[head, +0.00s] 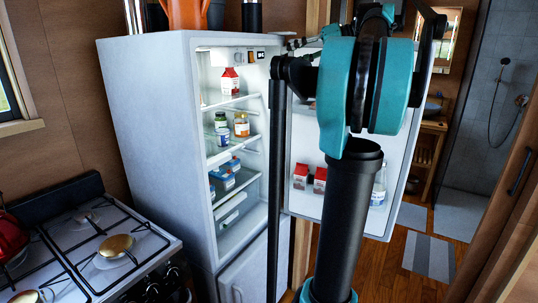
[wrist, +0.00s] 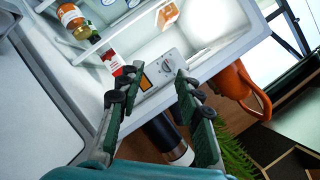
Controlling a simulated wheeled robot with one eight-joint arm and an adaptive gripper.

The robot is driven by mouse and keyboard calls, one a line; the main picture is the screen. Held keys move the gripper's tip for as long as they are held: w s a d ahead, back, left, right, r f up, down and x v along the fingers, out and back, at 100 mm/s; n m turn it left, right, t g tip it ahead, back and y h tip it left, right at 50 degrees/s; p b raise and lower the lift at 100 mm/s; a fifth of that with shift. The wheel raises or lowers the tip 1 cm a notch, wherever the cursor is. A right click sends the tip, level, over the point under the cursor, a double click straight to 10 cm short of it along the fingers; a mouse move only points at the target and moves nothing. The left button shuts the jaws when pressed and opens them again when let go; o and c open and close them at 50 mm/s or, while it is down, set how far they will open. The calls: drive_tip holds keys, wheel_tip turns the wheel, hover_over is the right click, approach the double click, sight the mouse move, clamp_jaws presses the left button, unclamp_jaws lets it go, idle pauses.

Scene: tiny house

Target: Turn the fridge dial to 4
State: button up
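The fridge (head: 150,110) stands with its door (head: 400,150) swung open to the right. In the wrist view, the small pale dial (wrist: 167,66) sits on a light grey control panel (wrist: 178,57) inside the fridge; its numbers are too small to read. My gripper (wrist: 156,74) is open, its two dark green fingers spread on either side of the panel with the dial between their tips. I cannot tell whether a finger touches the panel.
A red-and-white carton (head: 230,82) stands on the top shelf close to the panel; it also shows in the wrist view (wrist: 113,63). Jars (head: 241,124) and blue tubs stand lower. An orange pot (head: 187,12) is on the fridge top. A stove (head: 95,245) is at left.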

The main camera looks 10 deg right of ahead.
drive_tip(key=s+a+f+g+h, duration=0.1)
drive_tip(key=a+f, duration=0.2)
drive_tip(key=f, duration=0.7)
drive_tip(key=s+a+f+m+g+h, duration=0.1)
drive_tip(key=s+a+f+h, duration=0.1)
drive_tip(key=f, duration=0.8)
drive_tip(key=s+a+f+g+h, duration=0.1)
drive_tip(key=a+f, duration=0.3)
drive_tip(key=f, duration=0.6)
drive_tip(key=shift+s+m+h, duration=0.4)
drive_tip(key=shift+s+h, duration=0.15)
drive_tip(key=shift+h, duration=0.05)
drive_tip(key=s+f+h, duration=0.3)
drive_tip(key=s+f, duration=0.6)
drive_tip(key=f, duration=0.4)
drive_tip(key=s+a+f+h, duration=0.1)
drive_tip(key=s+f+h, duration=0.3)
drive_tip(key=s+f, duration=0.5)
wheel_tip(320, 180, down, 5)
drive_tip(key=shift+s+f, duration=0.2)
drive_tip(key=shift+s, duration=0.2)
drive_tip(key=shift+c, duration=0.4)
